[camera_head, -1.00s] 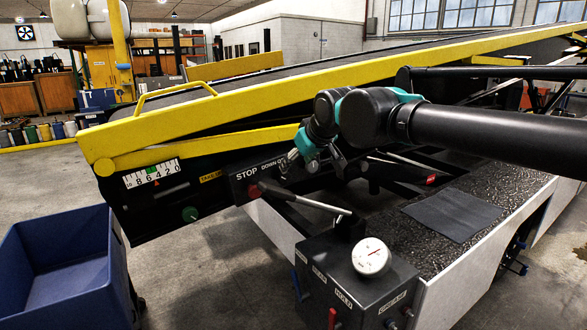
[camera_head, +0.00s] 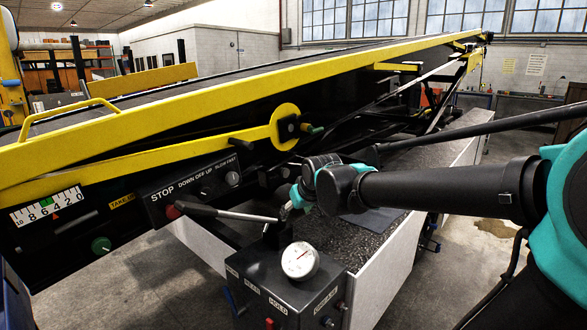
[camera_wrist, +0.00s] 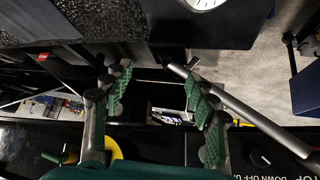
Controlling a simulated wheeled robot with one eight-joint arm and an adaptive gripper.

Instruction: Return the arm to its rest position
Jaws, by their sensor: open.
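My black arm with teal joints (camera_head: 440,190) reaches from the right edge toward the loader's control area in the head view. My gripper (camera_head: 288,211) is small and partly hidden by its own wrist there, just above the right end of a grey lever (camera_head: 235,215). In the wrist view my gripper (camera_wrist: 158,92) shows two green-padded fingers spread wide with nothing held between them. The grey lever (camera_wrist: 245,118) passes by the right finger; I cannot tell whether they touch.
The belt loader (camera_head: 220,78) with its yellow rail fills the left and middle. A dark box with a dial gauge (camera_head: 300,260) stands below my gripper. A black mat (camera_head: 375,220) lies on the textured deck. Open concrete floor (camera_head: 480,260) lies at the right.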

